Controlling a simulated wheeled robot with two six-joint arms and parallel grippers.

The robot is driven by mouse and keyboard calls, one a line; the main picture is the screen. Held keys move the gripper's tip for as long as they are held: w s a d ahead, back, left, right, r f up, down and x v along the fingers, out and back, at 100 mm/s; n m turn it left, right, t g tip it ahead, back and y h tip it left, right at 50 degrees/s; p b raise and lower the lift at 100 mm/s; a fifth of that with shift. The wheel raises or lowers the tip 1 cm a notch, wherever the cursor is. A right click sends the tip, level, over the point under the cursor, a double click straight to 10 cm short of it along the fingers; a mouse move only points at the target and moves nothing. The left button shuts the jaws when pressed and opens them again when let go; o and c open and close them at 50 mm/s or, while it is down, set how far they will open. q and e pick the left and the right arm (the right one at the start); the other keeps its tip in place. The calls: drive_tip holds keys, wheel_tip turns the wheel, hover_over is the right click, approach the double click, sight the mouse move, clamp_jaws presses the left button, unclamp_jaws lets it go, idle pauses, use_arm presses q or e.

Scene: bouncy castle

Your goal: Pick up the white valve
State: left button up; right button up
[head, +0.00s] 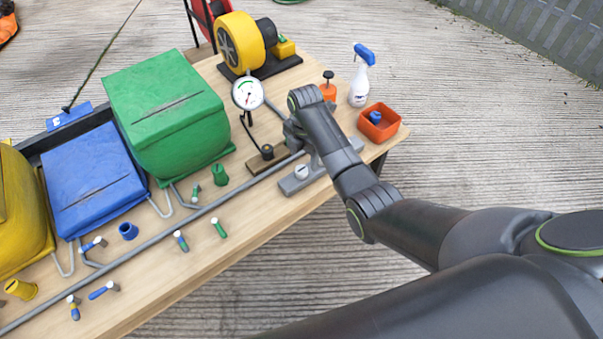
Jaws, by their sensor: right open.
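A small white round piece (302,172), which looks like the white valve, sits on a grey metal bracket (292,186) at the right part of the wooden table, near its front edge. My right arm reaches in from the right over the table. My right gripper (292,140) is open, beyond and slightly left of the white piece and apart from it in the picture. The arm partly covers the bracket, and the fingertips are hard to make out. My left gripper is not in view.
A long grey pipe (130,248) runs along the table. A dial gauge (247,93), yellow blower (240,43), spray bottle (360,80) and orange tray (379,122) stand farther back.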

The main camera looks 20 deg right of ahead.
sight(302, 169)
drive_tip(key=shift+a+f, duration=0.15)
drive_tip(key=shift+f, duration=1.2)
drive_tip(key=shift+a+f, duration=0.1)
drive_tip(key=shift+f, duration=1.25)
drive_tip(key=shift+c, duration=0.3)
drive_tip(key=c, duration=1)
drive_tip(key=shift+r, duration=0.1)
